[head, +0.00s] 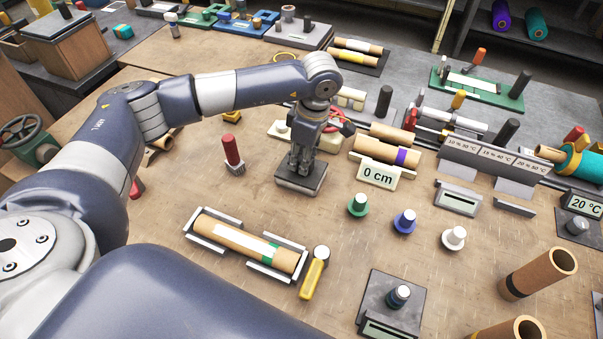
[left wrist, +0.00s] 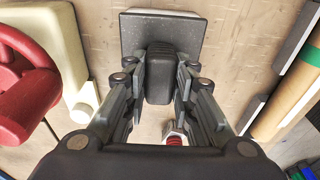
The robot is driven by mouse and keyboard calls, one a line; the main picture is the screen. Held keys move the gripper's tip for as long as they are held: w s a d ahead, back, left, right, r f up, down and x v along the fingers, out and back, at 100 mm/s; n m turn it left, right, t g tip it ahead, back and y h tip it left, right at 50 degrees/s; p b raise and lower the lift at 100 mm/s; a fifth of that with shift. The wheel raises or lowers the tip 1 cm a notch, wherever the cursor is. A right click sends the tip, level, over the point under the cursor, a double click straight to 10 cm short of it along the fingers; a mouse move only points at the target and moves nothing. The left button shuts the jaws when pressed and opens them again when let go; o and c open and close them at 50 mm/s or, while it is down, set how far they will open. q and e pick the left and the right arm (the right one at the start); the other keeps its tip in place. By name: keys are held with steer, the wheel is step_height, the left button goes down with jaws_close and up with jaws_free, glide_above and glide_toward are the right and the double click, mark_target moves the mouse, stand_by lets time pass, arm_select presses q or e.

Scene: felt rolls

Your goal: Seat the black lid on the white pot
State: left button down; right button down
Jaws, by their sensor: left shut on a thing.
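My left gripper (head: 301,163) points down over the bench, shut on the black block-like handle (left wrist: 158,75) of a dark square plate. The plate (head: 298,184) lies below the fingers in the head view; I cannot tell whether it touches the bench. In the left wrist view the handle stands between the two fingers, with the grey plate (left wrist: 160,28) beyond it. This is the only lid-like thing near my gripper. I cannot make out a white pot for certain. My right gripper is not in view.
A red-handled tool (head: 231,150) stands left of the plate. A taped roll (head: 245,243) lies in a cradle in front. The "0 cm" sign (head: 378,176), green plug (head: 358,205), blue plug (head: 404,221) and white plug (head: 454,238) are to the right. Bare bench lies between.

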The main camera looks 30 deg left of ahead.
arm_select(q)
steer(key=c, duration=1.2)
jaws_free()
steer(key=shift+c, duration=0.2)
step_height(320, 180, up, 12)
steer(key=d, duration=0.1)
steer(key=shift+d, duration=0.3)
steer(key=shift+w+f, duration=0.1)
steer(key=shift+f, duration=0.05)
